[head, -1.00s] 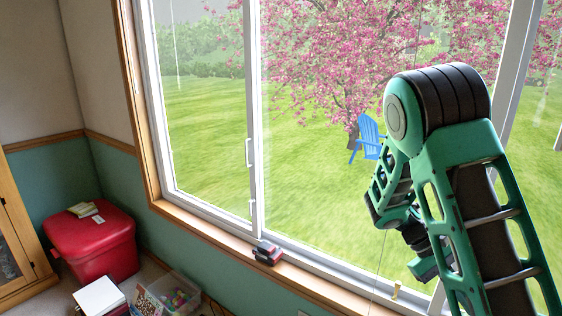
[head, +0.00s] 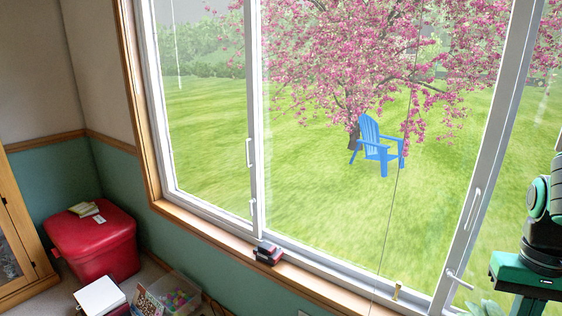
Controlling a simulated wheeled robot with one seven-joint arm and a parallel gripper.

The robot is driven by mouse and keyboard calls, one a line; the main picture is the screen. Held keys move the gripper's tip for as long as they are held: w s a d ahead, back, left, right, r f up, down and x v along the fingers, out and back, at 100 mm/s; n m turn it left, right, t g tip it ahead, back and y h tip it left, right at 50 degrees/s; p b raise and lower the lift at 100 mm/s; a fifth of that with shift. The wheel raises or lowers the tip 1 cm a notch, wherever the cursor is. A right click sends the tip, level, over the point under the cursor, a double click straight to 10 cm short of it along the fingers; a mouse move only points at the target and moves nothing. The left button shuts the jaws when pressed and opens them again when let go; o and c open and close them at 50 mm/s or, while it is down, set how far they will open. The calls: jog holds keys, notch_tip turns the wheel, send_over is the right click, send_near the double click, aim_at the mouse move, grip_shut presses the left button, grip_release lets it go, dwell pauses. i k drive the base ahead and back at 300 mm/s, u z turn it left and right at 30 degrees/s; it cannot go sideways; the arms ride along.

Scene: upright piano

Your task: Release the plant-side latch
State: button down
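The window's right-hand sash frame carries a white pull handle (head: 473,208) and, below it, a small white lever latch (head: 459,280). This latch stands out at a slant, down to the right. Green leaves of a plant (head: 485,309) show just under it at the bottom edge, so I take it as the plant-side latch. The other latch (head: 252,207), on the middle sash frame, sits upright along its frame. My gripper (head: 525,274) seems to be the teal block at the right edge, right of the plant-side latch and apart from it in the picture. Its fingers cannot be made out.
The wooden sill (head: 215,236) holds a small dark red and grey object (head: 268,252) and a small yellowish piece (head: 396,291). A thin cord (head: 393,215) hangs before the glass. A red bin (head: 92,247), a white box (head: 100,296) and a clear tub (head: 175,293) stand lower left.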

aim_at(460, 282)
jog(key=k, duration=0.5)
jog(key=z, duration=1.35)
jog(key=i, duration=0.6)
jog(key=u, duration=0.45)
